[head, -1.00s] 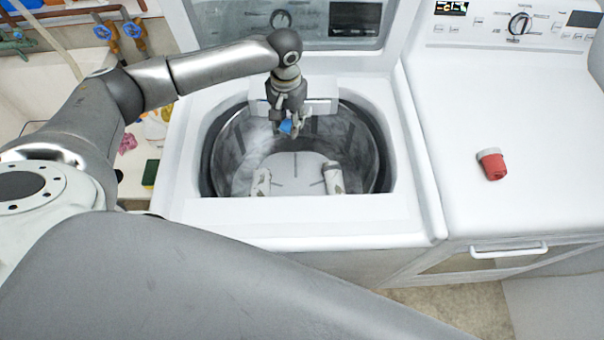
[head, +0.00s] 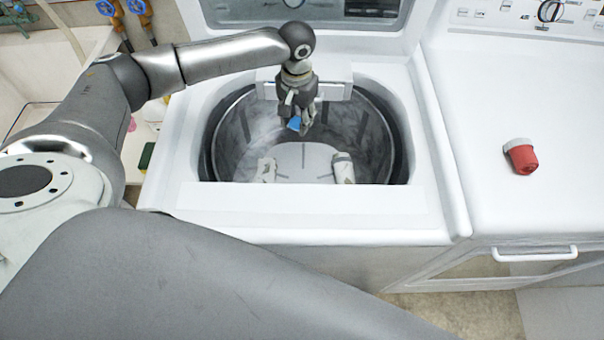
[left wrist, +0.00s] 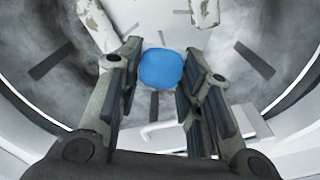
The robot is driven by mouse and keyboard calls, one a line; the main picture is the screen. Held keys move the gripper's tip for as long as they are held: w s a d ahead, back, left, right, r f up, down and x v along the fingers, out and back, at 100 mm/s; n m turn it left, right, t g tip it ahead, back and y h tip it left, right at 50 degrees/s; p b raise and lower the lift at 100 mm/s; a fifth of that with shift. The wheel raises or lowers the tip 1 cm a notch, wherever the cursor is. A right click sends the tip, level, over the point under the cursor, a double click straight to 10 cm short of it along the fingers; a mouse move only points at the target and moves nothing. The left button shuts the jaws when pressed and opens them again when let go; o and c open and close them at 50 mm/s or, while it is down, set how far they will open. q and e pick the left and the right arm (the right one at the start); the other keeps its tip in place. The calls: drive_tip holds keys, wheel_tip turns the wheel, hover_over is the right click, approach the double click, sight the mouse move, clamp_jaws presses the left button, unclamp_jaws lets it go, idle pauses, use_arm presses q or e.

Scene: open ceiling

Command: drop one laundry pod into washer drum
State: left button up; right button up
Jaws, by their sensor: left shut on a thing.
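A blue laundry pod (head: 294,124) is held between the fingertips of my left gripper (head: 299,122), over the open washer drum (head: 370,140). In the left wrist view the rounded pod (left wrist: 161,69) sits between the two fingers of the left gripper (left wrist: 160,85), with the drum's inside behind it. The white drum bottom (head: 305,162) lies below, with two whitish, patchy cylinder-like pieces (head: 343,168) standing up in it. My right gripper is not in view.
The washer's front rim (head: 310,197) and raised lid (head: 300,12) frame the opening. A red cup with a white rim (head: 521,157) lies on the neighbouring white machine (head: 480,120).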

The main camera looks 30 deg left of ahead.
use_arm(q)
drive_tip(key=o, duration=0.9)
wheel_tip(320, 180, up, 12)
idle(0.5)
